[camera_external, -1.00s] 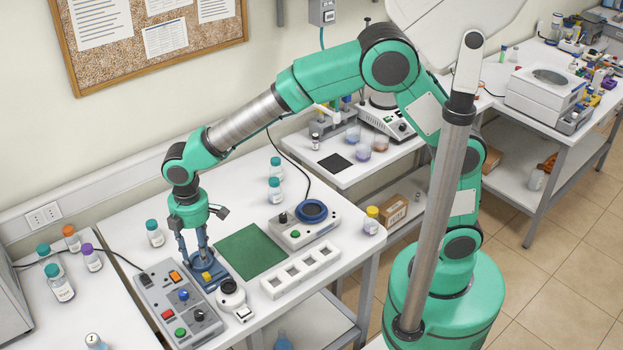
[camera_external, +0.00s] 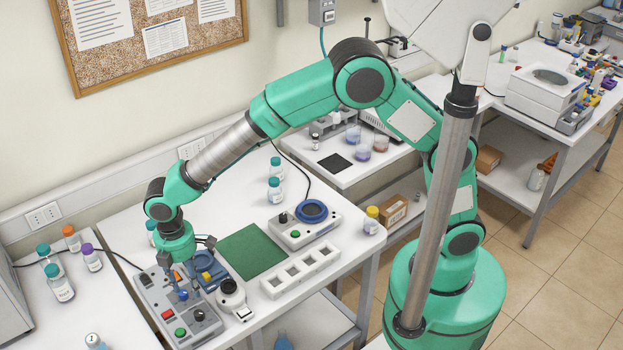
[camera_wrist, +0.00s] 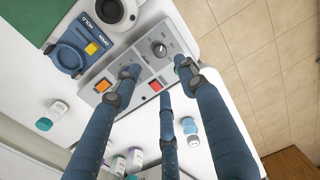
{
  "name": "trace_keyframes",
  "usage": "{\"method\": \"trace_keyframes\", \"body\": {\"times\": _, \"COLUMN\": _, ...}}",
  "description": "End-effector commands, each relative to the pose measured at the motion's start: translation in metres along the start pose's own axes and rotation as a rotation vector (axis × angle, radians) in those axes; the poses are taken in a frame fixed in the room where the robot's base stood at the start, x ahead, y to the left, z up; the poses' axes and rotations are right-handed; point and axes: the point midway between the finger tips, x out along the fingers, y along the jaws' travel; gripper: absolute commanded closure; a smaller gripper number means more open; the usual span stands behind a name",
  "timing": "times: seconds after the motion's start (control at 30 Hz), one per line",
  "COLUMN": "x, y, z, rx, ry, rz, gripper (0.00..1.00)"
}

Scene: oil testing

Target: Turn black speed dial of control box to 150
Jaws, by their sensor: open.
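The control box (camera_external: 150,287) is a grey panel at the front left of the white table. Its black speed dial (camera_external: 199,315) is near the front right end; the wrist view shows it too (camera_wrist: 160,49). The dial's setting is too small to read. My gripper (camera_external: 188,288) is open, pointing down over the box, behind the black dial. In the wrist view its blue fingers (camera_wrist: 158,74) are spread and empty, with the dial just above the gap between the two outer fingertips.
The box also has a red switch (camera_external: 167,313), green button (camera_external: 180,333) and orange switch (camera_wrist: 102,85). A white round device (camera_external: 231,290) and a blue device (camera_wrist: 68,58) stand close beside it. A green mat (camera_external: 251,250) and white rack (camera_external: 300,272) lie to the right.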

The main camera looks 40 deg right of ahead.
Motion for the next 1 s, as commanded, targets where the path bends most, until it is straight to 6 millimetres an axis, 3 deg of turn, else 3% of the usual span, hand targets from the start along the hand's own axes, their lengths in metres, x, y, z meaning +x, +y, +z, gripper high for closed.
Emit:
{"method": "trace_keyframes", "body": {"times": 0.7, "x": 0.104, "y": -0.001, "z": 0.001, "rx": 0.0, "ry": -0.001, "rz": -0.001, "gripper": 0.58}}
{"method": "trace_keyframes", "body": {"times": 1.0, "x": 0.126, "y": 0.0, "z": 0.0, "rx": 0.0, "ry": 0.0, "rz": 0.0, "gripper": 0.58}}
